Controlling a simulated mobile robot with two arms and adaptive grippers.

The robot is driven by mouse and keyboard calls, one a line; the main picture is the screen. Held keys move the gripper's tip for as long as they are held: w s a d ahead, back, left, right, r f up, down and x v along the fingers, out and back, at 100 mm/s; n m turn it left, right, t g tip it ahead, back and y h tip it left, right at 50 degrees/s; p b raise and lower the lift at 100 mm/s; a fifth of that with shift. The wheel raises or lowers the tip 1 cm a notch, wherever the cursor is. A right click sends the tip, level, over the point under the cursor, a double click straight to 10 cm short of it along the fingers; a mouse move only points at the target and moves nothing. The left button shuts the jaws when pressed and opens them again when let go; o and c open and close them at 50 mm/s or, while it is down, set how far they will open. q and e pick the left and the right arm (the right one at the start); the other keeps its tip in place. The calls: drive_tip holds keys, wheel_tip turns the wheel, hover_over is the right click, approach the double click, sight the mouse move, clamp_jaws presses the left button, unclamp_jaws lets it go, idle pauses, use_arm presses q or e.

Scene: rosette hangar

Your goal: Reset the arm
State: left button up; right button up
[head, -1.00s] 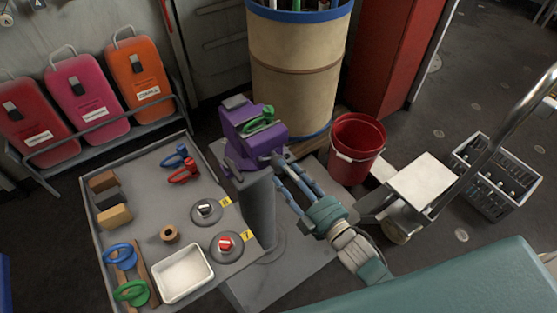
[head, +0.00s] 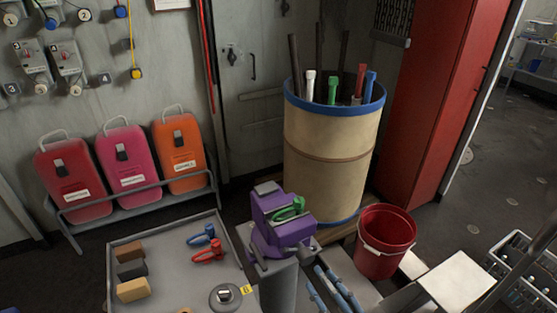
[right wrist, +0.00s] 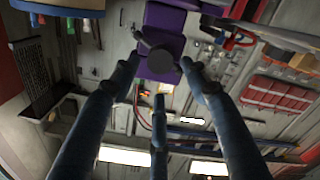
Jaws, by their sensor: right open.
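My right gripper (head: 324,278) shows at the bottom of the head view, just right of and below a purple vise (head: 283,232). Its blue-grey fingers are spread and empty. The rest of my right arm is below the picture edge. In the right wrist view the open fingers (right wrist: 160,78) point toward the purple vise (right wrist: 163,38), whose dark round end shows between the fingertips. My left gripper is in neither view.
A grey tray table (head: 185,240) with brown blocks and blue and red clamps stands left of the vise. A tan barrel (head: 330,150) stands behind it. A red bucket (head: 385,240) and a white-topped cart (head: 455,283) are to the right. Open floor lies far right.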

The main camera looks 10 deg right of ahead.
drive_tip(key=s+d+f+m+g+h+b, duration=0.1)
drive_tip(key=s+d+f+m+g, duration=0.15)
drive_tip(key=f, duration=0.75)
drive_tip(key=s+d+f+m+g+h, duration=0.15)
drive_tip(key=s+f, duration=0.25)
drive_tip(key=f, duration=0.7)
drive_tip(key=s+d+f+m+g+h+b, duration=0.1)
drive_tip(key=s+d+f+m+g+h, duration=0.15)
drive_tip(key=f, duration=0.75)
drive_tip(key=s+f+m+g, duration=0.1)
drive_tip(key=s+f+g, duration=0.2)
drive_tip(key=s+f, duration=0.3)
drive_tip(key=s+f+m+g+b, duration=0.1)
drive_tip(key=s+f+g, duration=0.2)
drive_tip(key=s+f, duration=0.4)
drive_tip(key=s+f+m+g+h, duration=0.1)
drive_tip(key=s+f+g, duration=0.2)
drive_tip(key=s, duration=1.4)
wheel_tip(320, 180, down, 4)
drive_tip(key=shift+d+f, duration=0.1)
drive_tip(key=shift+d, duration=0.2)
